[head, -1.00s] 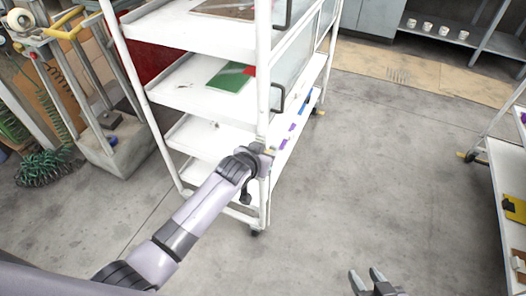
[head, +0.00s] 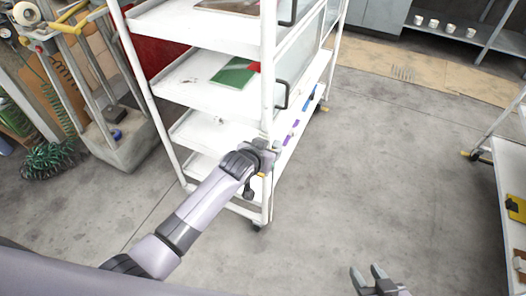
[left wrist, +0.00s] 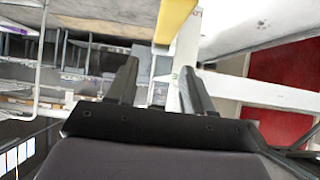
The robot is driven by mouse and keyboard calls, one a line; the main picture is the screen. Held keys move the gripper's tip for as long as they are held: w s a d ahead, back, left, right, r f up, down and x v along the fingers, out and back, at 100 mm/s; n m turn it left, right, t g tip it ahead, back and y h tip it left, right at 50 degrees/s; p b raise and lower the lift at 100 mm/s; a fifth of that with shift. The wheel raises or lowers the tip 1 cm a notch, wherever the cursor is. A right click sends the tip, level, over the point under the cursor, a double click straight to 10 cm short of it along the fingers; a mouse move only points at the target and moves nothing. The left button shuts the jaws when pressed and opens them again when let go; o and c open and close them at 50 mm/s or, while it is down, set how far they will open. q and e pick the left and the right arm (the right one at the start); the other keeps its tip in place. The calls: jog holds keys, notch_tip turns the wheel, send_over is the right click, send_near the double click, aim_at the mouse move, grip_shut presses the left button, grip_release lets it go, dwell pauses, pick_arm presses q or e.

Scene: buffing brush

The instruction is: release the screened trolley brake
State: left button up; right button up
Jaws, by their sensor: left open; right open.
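The screened trolley (head: 215,92) is a tall white shelved frame with clear side panels, at the centre of the head view. My left gripper (head: 271,147) is by its near corner post, above the near caster (head: 257,226). In the left wrist view my left gripper (left wrist: 156,88) has its fingers apart; a white post (left wrist: 185,50) shows beyond them. A yellow bar (left wrist: 175,20) is above the fingertips; I cannot tell whether it is the brake. Contact is unclear. My right gripper (head: 368,276) is open and empty over the floor.
A second white trolley (head: 507,180) stands at the right edge. A stand with yellow handles (head: 85,28) and a green coiled hose (head: 50,163) are at the left. The grey floor (head: 390,165) between the trolleys is clear.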

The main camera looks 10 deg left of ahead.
pick_arm(q)
jog(key=p+v, duration=0.1)
jog(key=v, duration=0.6)
jog(key=shift+w, duration=0.1)
dwell(0.5)
jog(key=s+a+f, duration=0.2)
jog(key=s+a, duration=0.2)
jog(key=s, duration=0.3)
jog(key=s+a+f, duration=0.3)
jog(key=s+a, duration=0.1)
jog(key=s, duration=0.4)
jog(key=s+a+f+n+y, duration=0.1)
jog(key=s+a+f, duration=0.2)
jog(key=s, duration=0.5)
jog(key=shift+a, duration=0.9)
jog(key=shift+s+f, duration=0.1)
jog(key=shift+s, duration=0.15)
